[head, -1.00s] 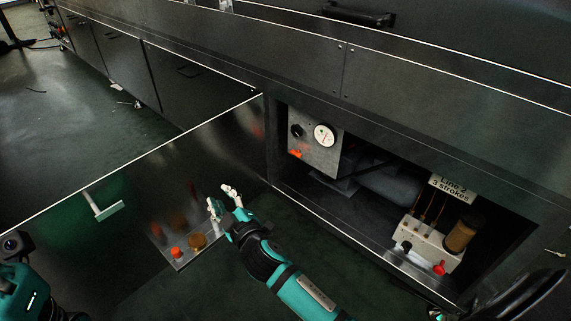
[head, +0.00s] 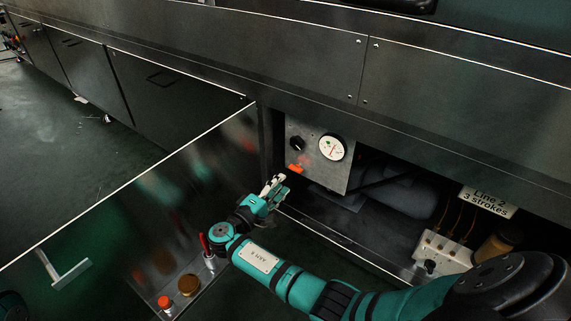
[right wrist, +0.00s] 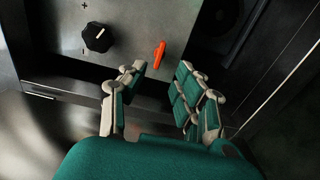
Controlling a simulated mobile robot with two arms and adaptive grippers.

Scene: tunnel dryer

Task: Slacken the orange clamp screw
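The orange clamp screw (head: 296,169) sits at the lower left of a grey metal panel (head: 338,177) inside the open bay, below a black knob. In the right wrist view the orange screw (right wrist: 160,55) is a flat upright tab just beyond my fingertips, and nothing touches it. My right gripper (head: 273,185) is just below and left of the screw in the head view. In the right wrist view its fingers (right wrist: 157,88) are apart, with nothing between them. My left gripper is not in view.
The black knob (head: 297,144) with plus and minus marks and a round gauge (head: 332,148) are close by. The open door (head: 190,180) stands left of my right arm. A "Line 2 3 strokes" label (head: 486,200) hangs over a block with a knob at right.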

